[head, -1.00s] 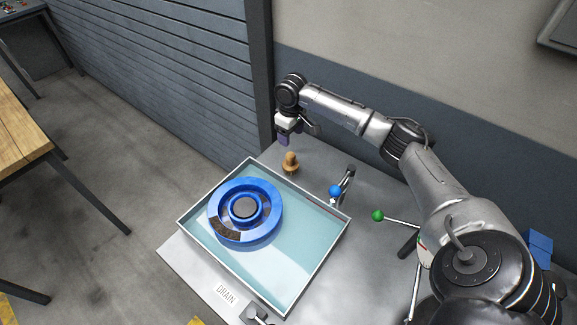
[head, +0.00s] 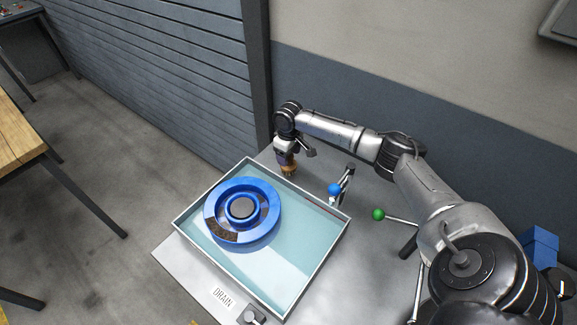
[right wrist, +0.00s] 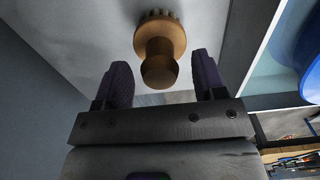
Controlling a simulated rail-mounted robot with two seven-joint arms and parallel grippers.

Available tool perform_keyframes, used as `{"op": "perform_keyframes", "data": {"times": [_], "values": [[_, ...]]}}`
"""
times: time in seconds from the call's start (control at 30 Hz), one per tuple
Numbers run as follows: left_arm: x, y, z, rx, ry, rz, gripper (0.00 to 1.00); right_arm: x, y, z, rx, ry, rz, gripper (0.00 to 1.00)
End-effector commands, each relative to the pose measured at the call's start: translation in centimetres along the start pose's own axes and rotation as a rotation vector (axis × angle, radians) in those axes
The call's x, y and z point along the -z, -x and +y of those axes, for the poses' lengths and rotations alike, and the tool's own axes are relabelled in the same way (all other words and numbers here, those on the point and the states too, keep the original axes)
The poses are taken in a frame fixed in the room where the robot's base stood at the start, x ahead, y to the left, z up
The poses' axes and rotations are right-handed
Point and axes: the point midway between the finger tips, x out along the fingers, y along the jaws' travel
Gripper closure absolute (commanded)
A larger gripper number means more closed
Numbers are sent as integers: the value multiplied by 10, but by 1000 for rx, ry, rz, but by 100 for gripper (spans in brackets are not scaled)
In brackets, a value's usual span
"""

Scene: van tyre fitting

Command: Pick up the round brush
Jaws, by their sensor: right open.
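The round brush (head: 289,170) is a small brown wooden brush with a knob handle, upright on the grey bench behind the water tray. In the right wrist view the brush (right wrist: 160,45) shows its knob toward me and its wider bristled head against the bench. My right gripper (head: 286,160) is directly above it and partly hides it in the head view. In the right wrist view the right gripper (right wrist: 163,77) is open, its two purple-padded fingers on either side of the knob, with gaps on both sides. My left gripper is not in view.
A tray of water (head: 290,273) holding a blue wheel-like ring (head: 226,190) stands just in front of the brush. A blue-knobbed lever (head: 334,188) and a green-knobbed lever (head: 379,214) rise to the right. A wall (head: 365,105) is behind the bench.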

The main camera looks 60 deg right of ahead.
Motion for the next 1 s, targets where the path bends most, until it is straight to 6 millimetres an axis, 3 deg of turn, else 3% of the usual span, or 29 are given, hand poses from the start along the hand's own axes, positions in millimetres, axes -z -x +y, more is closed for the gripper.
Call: {"op": "perform_keyframes", "data": {"times": [0.27,0.9,1.0], "values": [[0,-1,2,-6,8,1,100,0,-4,0,0,0,1,37],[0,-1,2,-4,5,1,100,0,-4,0,-1,0,2,98],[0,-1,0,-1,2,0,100,0,-3,0,-1,0,2,100]]}}
